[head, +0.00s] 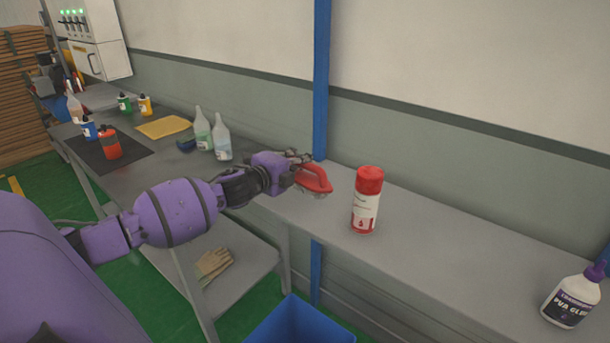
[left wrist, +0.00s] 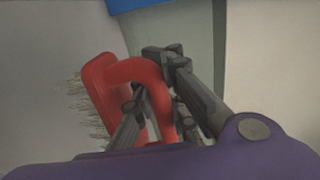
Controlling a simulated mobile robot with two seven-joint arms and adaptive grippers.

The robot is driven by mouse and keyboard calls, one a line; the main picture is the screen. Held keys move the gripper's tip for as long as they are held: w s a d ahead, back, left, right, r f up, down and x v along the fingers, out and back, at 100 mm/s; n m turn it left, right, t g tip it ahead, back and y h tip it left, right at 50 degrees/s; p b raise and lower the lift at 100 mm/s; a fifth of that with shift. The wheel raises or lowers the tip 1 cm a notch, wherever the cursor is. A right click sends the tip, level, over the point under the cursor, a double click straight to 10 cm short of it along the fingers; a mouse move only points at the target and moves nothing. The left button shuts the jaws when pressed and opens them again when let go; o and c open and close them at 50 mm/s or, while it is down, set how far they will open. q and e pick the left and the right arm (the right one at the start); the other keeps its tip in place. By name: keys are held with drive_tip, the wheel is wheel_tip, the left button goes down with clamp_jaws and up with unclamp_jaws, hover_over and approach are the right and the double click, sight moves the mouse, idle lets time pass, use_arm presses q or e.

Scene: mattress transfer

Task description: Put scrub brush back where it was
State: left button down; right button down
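The red scrub brush (head: 316,178) is at my left gripper (head: 298,162), over the grey bench beside the blue post in the head view. In the left wrist view the brush (left wrist: 105,85) shows its red arched handle between the dark fingers of my left gripper (left wrist: 165,85), which are shut on it. Its pale bristles point left in that view, toward the bench surface. I cannot tell whether the bristles touch the bench. My right gripper is in neither view.
A red and white spray can (head: 366,205) stands just right of the brush on the grey bench (head: 450,250). A glue bottle (head: 570,300) stands far right. Clear bottles (head: 221,140), a yellow cloth (head: 164,127) and a red bottle (head: 109,142) are left. A blue bin (head: 300,325) is below.

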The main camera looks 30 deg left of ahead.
sight(303, 174)
use_arm(q)
drive_tip(key=shift+w+a+f, duration=0.15)
drive_tip(key=shift+w+f, duration=0.25)
drive_tip(key=shift+f, duration=0.55)
drive_tip(key=shift+w+a+f, duration=0.2)
drive_tip(key=shift+w+f, duration=0.2)
drive_tip(key=shift+f, duration=0.6)
drive_tip(key=shift+w+a+f, duration=0.15)
drive_tip(key=shift+w+f, duration=0.25)
drive_tip(key=shift+f, duration=0.55)
drive_tip(key=shift+f+b, duration=0.15)
drive_tip(key=shift+b, duration=0.15)
drive_tip(key=c, duration=1.8)
unclamp_jaws()
drive_tip(key=shift+o, duration=0.2)
drive_tip(key=shift+f, duration=0.1)
